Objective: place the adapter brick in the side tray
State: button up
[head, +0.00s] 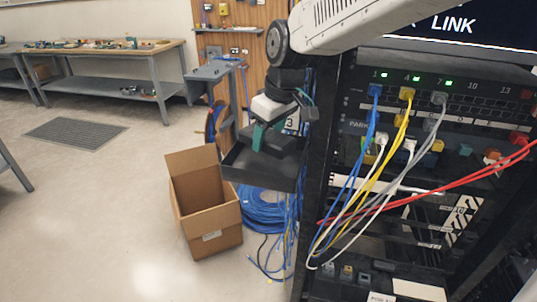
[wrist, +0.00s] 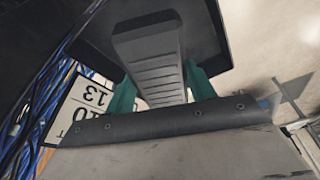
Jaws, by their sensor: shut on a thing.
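The adapter brick (wrist: 150,50) is a dark grey block with ribs across its face. In the wrist view it sits between the two teal fingers of my gripper (wrist: 162,88), which is shut on it. In the head view my gripper (head: 266,137) points down just above the side tray (head: 250,172), a black shallow tray on the left side of the rack. The brick is hard to make out there against the dark tray. The tray (wrist: 208,35) also shows behind the brick in the wrist view. I cannot tell whether brick and tray touch.
The rack (head: 335,150) with blue, yellow, grey, white and red cables stands close on the right. An open cardboard box (head: 212,222) and coiled blue cable (head: 262,208) are on the floor below the tray. A workbench (head: 110,60) stands at the back left.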

aim_at(269, 164)
jog(key=shift+f, duration=2.45)
jog(key=shift+f, duration=0.1)
jog(key=o, duration=1.3)
jog(key=shift+c, duration=0.2)
jog(key=v, duration=1.2)
jog(key=shift+s, duration=0.1)
jog(key=s+d+f+m+h, duration=0.1)
jog(key=s+d+m, duration=0.3)
jog(key=s+d, duration=0.6)
jog(key=s+d+f+m+h, duration=0.1)
jog(key=s+d+f+m, duration=0.3)
jog(key=s+d, duration=0.6)
jog(key=s+m, duration=0.1)
jog(key=s, duration=0.4)
jog(key=shift+d+f+g, duration=0.2)
jog(key=shift+f+g, duration=0.05)
jog(key=shift+g, duration=0.15)
